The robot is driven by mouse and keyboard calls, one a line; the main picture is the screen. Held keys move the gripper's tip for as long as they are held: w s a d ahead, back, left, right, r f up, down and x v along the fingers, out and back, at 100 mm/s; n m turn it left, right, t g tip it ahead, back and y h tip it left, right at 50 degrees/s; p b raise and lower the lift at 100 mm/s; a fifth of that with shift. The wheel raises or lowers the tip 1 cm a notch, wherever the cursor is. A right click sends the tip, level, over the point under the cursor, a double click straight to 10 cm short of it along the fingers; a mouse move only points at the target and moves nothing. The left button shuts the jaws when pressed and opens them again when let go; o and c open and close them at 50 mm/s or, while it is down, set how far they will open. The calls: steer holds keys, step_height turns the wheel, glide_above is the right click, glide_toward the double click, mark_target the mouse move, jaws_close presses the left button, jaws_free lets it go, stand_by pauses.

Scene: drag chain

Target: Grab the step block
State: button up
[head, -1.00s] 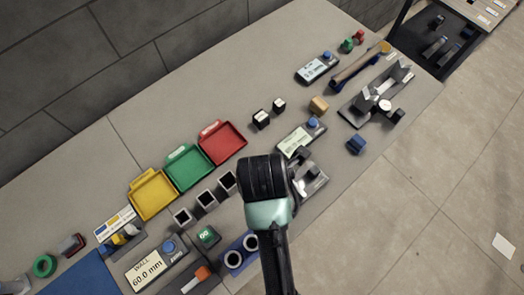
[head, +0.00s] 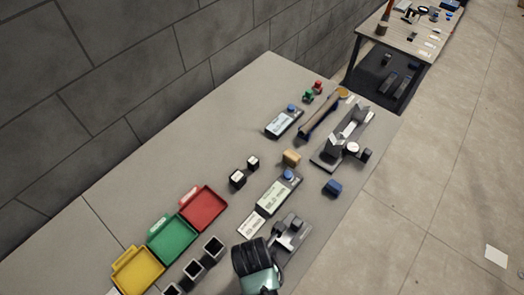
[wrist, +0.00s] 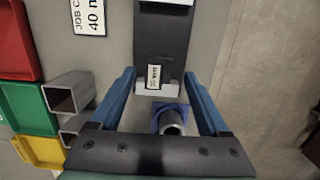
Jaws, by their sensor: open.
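A grey stepped metal piece (head: 291,231), which looks like the step block, sits on a dark base plate near the table's front edge in the head view. My gripper (wrist: 158,74) is open, its two blue fingers apart with nothing held between them. In the wrist view a dark plate (wrist: 161,45) with a small white label (wrist: 153,77) and a pale metal end lies below and between the fingers. In the head view my wrist is just below and left of the stepped piece, and its fingertips are hidden. Whether the fingers are level with the piece cannot be told.
Yellow (head: 138,270), green (head: 172,238) and red (head: 204,208) trays lie left.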

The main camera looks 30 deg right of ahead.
steer(key=shift+w+d+f, duration=0.1)
steer(key=shift+f, duration=0.95)
jaws_close()
